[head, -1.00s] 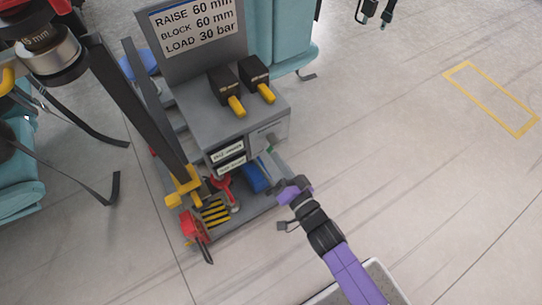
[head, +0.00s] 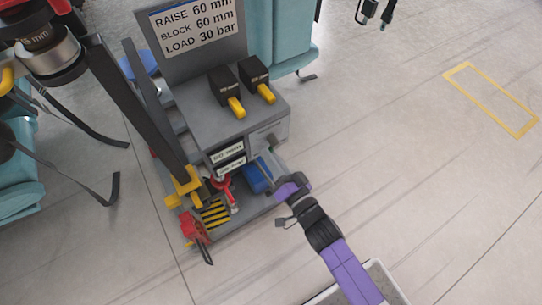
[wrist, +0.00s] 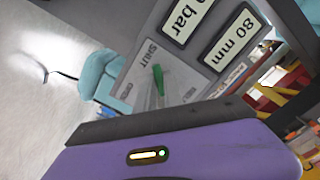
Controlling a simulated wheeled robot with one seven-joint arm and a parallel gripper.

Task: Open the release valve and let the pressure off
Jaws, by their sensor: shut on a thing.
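The release valve's green lever (wrist: 163,80) shows in the wrist view, in front of a light plate marked "SHUT" on the side of the grey cart (head: 190,105). Other lettering on the plate is too small to read surely. My gripper (head: 272,155) reaches up to that side panel from the lower right in the head view and is shut on the lever. The fingers and wrist hide most of the lever in the head view. In the wrist view the dark edge and purple body of my gripper cover the lower part.
Two labels (wrist: 234,42) beside the valve read "bar" and "80 mm" in part. Two black boxes with yellow levers (head: 237,107) stand on the cart top. A red jack (head: 222,185) and a blue block (head: 258,175) sit low on the cart. Open floor lies to the right.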

